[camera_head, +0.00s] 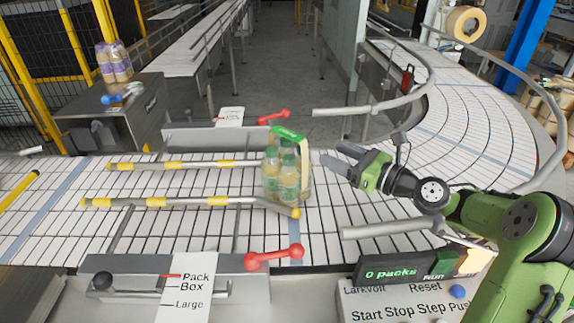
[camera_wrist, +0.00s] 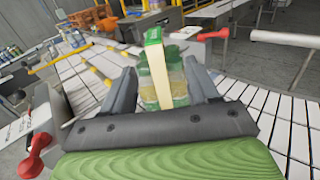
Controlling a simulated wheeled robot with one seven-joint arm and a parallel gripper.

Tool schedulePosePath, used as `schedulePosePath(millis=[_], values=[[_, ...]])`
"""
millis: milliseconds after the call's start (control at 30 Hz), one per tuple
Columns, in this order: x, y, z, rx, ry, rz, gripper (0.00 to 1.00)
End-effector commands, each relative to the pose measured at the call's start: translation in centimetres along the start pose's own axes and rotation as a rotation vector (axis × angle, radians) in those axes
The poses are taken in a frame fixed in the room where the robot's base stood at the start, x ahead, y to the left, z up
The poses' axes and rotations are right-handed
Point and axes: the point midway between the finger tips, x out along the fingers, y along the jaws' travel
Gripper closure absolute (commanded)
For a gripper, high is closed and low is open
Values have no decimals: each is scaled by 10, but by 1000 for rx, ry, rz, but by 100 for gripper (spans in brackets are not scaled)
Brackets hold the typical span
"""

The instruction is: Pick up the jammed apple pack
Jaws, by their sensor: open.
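The apple pack (camera_head: 284,180), several green-capped bottles held together with a green-topped wrap, stands upright on the white conveyor (camera_head: 360,212). It is at the right ends of the two yellow-banded guide rails, and the near rail's tip passes in front of its base. My gripper (camera_head: 336,162) is to the right of the pack, open and empty, its fingers pointing left towards it. In the wrist view the pack (camera_wrist: 160,78) shows between and beyond the two open fingers (camera_wrist: 165,88). Its lower part is hidden behind the gripper body.
Near guide rail (camera_head: 170,202) and far guide rail (camera_head: 180,164) lie left of the pack. Red handles (camera_head: 273,256) stand on both conveyor sides. A control panel (camera_head: 400,300) is in front. A purple-capped pack (camera_head: 114,62) stands on a box at back left. The curved conveyor is clear.

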Motion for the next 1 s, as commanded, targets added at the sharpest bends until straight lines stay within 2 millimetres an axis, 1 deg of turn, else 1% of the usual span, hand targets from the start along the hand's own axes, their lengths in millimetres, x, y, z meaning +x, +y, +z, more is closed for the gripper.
schedulePosePath(millis=[200, 300, 400, 467, 533, 700, 800, 1000], values=[[54, 3, 2, -1, -2, 8, 40], [78, 3, 2, -2, -2, 6, 40], [94, 1, 2, -2, -1, 3, 40], [99, 1, 2, -2, -2, 2, 40], [109, 2, 1, -1, -2, 4, 40], [141, 1, 0, -3, -2, 4, 40], [151, 1, -1, -1, -1, 2, 40], [152, 0, -2, -1, 0, 0, 40]])
